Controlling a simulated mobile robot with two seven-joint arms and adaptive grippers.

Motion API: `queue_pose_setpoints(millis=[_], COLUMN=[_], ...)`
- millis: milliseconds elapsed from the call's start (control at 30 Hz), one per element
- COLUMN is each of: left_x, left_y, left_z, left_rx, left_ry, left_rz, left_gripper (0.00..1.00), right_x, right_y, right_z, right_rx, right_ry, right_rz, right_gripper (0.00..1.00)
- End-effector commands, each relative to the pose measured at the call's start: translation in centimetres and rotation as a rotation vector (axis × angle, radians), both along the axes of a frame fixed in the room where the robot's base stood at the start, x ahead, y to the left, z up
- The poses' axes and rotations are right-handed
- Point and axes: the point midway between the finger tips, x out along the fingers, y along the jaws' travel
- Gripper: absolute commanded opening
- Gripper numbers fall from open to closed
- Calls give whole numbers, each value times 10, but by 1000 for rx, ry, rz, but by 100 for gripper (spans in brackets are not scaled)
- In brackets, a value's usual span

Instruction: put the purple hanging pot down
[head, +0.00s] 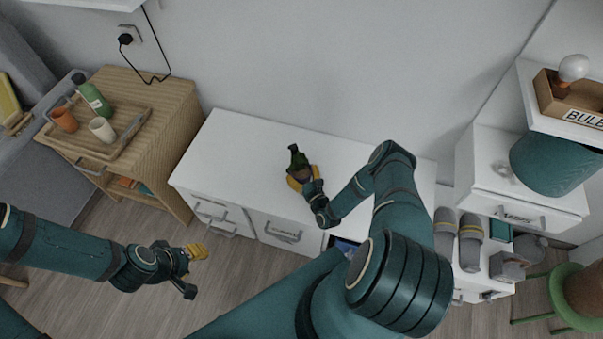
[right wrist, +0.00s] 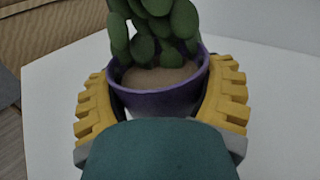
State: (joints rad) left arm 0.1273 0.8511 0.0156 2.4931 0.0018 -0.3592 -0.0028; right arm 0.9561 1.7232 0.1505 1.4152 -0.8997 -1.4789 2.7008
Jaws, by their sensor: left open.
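The purple hanging pot (right wrist: 160,97) holds soil and a green plant (right wrist: 155,30), and is upright in the right wrist view. My right gripper (head: 302,180) has its yellow fingers around the pot, one on each side. In the head view the pot (head: 299,174) is over the white desk top (head: 245,140); I cannot tell whether its base touches the surface. The gripper hides part of the pot's lower side. My left gripper (head: 196,270) is open and empty, over the floor in front of the desk.
The white top is clear on both sides of the pot. A wooden cabinet at the left bears a tray (head: 118,148) with a green bottle (head: 94,97) and two cups. At the right are slippers (head: 457,240), a teal lampshade (head: 556,162) and a bulb box (head: 570,100).

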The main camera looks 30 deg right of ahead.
Motion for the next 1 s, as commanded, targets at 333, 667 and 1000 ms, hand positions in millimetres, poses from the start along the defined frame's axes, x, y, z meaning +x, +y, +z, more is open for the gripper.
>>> queue_pose_setpoints(millis=[333,667,1000], left_x=[0,-1,-3], left_y=[0,0,0], left_z=[0,6,13], left_rx=[0,-1,-1], left_ry=[0,3,6], left_rz=[0,0,-1], left_gripper=[47,47,47], right_x=[0,-37,-101], right_y=[0,3,8], right_z=[0,3,3], right_rx=[0,2,1], right_ry=[1,5,3], right_rz=[0,-2,-1], right_gripper=[100,100,100])
